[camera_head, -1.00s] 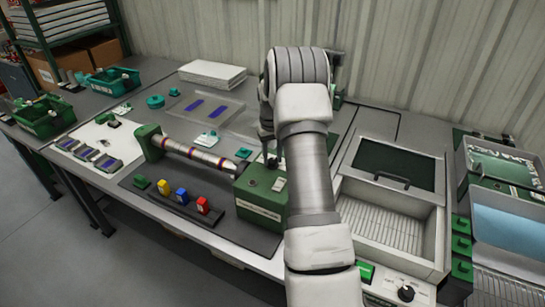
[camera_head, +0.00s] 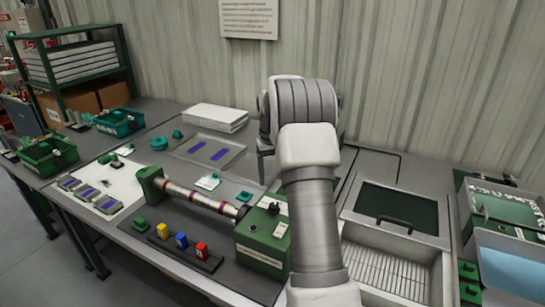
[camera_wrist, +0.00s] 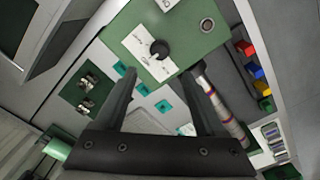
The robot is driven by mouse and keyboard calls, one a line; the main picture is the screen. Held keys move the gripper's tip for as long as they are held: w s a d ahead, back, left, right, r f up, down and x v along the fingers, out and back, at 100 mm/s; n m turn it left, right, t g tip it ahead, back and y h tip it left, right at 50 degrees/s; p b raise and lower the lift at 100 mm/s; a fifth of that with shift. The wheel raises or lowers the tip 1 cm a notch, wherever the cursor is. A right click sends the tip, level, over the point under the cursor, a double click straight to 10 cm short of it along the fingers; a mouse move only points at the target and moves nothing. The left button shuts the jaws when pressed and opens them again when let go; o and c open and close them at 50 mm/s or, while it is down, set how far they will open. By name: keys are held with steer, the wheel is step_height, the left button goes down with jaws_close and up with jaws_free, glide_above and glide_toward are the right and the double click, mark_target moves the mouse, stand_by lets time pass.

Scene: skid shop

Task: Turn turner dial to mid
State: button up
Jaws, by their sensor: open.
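The turner is a green box (camera_head: 262,238) with a striped metallic shaft (camera_head: 200,198) running left to a green end block. Its dial is a small black knob on a white labelled plate, near the middle of the green top in the wrist view (camera_wrist: 159,48). The dial also shows on the box in the head view (camera_head: 275,208). The labels are too small to read, so I cannot tell the dial's setting. My gripper (camera_wrist: 160,75) is open and empty, its fingers pointing toward the box with the dial between and beyond their tips. In the head view my arm mostly hides the gripper.
Coloured blocks (camera_head: 181,241) stand in a row in front of the shaft. A clear tray (camera_head: 208,150) and a white stack (camera_head: 215,117) lie behind it. A lidded bin (camera_head: 398,215) stands to the right. Green baskets (camera_head: 118,123) are at the left.

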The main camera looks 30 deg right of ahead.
step_height(320, 180, up, 7)
steer(key=shift+a, duration=0.1)
stand_by(0.6)
steer(key=s+a+r+n+t, duration=0.1)
steer(key=s+a+r, duration=0.5)
steer(key=a, duration=0.2)
steer(key=s+a+r+n+t, duration=0.1)
steer(key=s+a+r+t, duration=0.1)
steer(key=s+a+r, duration=0.55)
steer(key=s+a+f+t, duration=0.1)
steer(key=s+a+f, duration=0.1)
steer(key=s+a, duration=0.3)
steer(key=s+a+f+n+t, duration=0.1)
steer(key=s+a+f, duration=0.2)
steer(key=s+a, duration=0.3)
steer(key=s, duration=0.5)
steer(key=shift+s+t, duration=0.3)
steer(key=shift+s, duration=0.05)
